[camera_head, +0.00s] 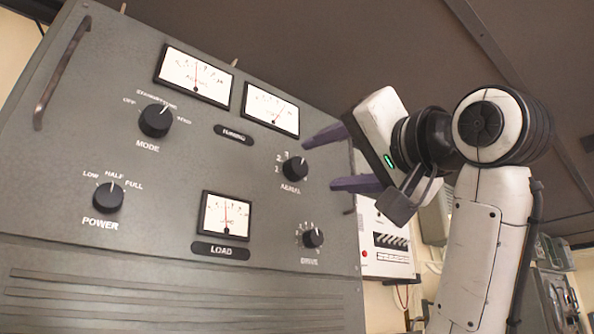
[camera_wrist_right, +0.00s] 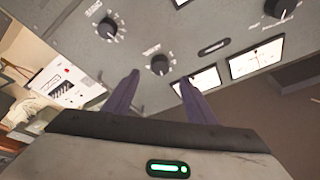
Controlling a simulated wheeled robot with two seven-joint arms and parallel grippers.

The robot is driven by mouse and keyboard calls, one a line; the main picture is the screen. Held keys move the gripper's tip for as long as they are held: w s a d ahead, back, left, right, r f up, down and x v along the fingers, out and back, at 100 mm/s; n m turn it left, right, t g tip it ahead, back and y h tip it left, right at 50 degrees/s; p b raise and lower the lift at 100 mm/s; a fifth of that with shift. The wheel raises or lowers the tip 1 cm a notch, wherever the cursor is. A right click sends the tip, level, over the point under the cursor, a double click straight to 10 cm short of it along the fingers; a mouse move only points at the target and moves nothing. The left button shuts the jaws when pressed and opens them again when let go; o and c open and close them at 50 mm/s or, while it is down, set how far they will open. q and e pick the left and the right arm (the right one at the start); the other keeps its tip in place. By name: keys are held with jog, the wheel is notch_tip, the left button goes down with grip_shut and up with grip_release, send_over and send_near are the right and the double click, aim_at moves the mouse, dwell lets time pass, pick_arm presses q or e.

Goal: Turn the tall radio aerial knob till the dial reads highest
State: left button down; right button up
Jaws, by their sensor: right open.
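The tall grey radio cabinet (camera_head: 150,200) carries the black AERIAL knob (camera_head: 294,168) on the right side of its face. Its pointer mark leans up and right. In the right wrist view, the AERIAL knob (camera_wrist_right: 159,65) shows just beyond and between the fingertips. My right gripper (camera_head: 317,164) is open with purple fingers, facing the knob from the right. The fingers look apart from the knob. The upper left dial (camera_head: 195,75) has its needle near upright; the upper right dial (camera_head: 270,109) has its needle leaning right. The LOAD dial (camera_head: 225,216) needle is near upright. My left gripper is out of view.
The DRIVE knob (camera_head: 313,238) sits below the AERIAL knob. The MODE knob (camera_head: 155,121) and POWER knob (camera_head: 108,198) are at the left. A bar handle (camera_head: 62,73) stands out at upper left. A white wall panel (camera_head: 385,242) is behind the cabinet's right edge.

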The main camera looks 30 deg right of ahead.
aim_at(299, 168)
jog(key=p+x, duration=0.2)
jog(key=x, duration=0.5)
jog(key=shift+d+r+p, duration=0.1)
jog(key=shift+p, duration=0.2)
jog(key=shift+w+r, duration=0.15)
jog(key=shift+w, duration=0.35)
jog(key=c, duration=1)
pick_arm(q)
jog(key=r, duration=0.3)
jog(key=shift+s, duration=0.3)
pick_arm(e)
jog(key=shift+c, duration=0.2)
